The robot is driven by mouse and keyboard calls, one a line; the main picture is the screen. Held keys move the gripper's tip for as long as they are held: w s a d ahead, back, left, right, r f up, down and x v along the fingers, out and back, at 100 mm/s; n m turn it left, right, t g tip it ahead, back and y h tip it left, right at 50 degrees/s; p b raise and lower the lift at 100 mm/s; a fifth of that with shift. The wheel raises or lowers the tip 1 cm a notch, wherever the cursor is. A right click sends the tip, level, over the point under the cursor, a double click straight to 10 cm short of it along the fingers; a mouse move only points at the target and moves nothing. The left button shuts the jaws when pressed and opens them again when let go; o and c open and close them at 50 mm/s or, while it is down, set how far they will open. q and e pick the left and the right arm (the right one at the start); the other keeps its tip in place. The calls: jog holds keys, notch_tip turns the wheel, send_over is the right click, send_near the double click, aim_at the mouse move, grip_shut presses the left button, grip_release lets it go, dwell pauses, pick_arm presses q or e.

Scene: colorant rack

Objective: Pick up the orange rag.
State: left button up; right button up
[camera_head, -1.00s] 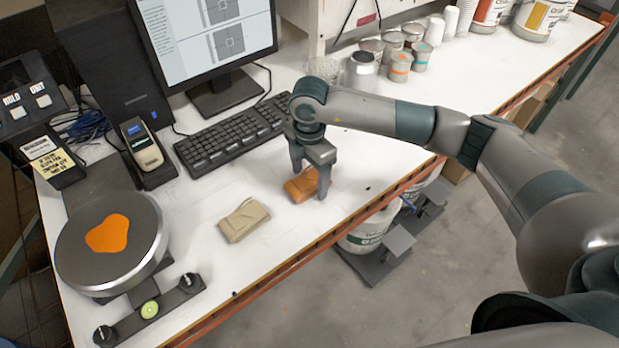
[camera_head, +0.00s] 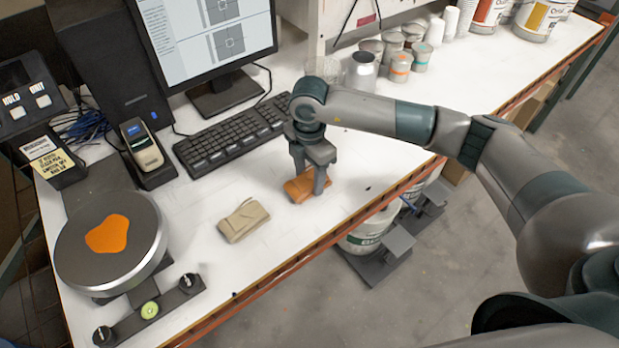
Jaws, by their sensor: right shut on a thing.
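The orange rag (camera_head: 303,188) is a small folded cloth on the white table, right of the beige rag. My right gripper (camera_head: 309,183) comes down over it from above, with one finger on each side, and is shut on it. The fingers hide part of the rag's far and right sides. The rag appears to be at table level; I cannot tell whether it is lifted at all. My left gripper is not in view.
A beige folded rag (camera_head: 244,220) lies just left. A keyboard (camera_head: 230,138) is behind, with a monitor (camera_head: 210,40) beyond it. A round scale (camera_head: 112,240) with an orange patch stands at the left. The table's front edge (camera_head: 330,232) is close on the right.

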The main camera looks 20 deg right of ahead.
jog(key=shift+r+b, duration=0.4)
jog(key=r, duration=0.1)
jog(key=r+b, duration=0.2)
jog(key=shift+s+d+r, duration=0.1)
jog(key=shift+s+d, duration=0.15)
jog(key=shift+d, duration=0.15)
jog(key=s+d+r+b, duration=0.4)
jog(key=s+d+r, duration=0.3)
jog(key=d, duration=0.1)
jog(key=shift+d+f, duration=0.1)
jog(key=o, duration=0.5)
jog(key=c, duration=0.4)
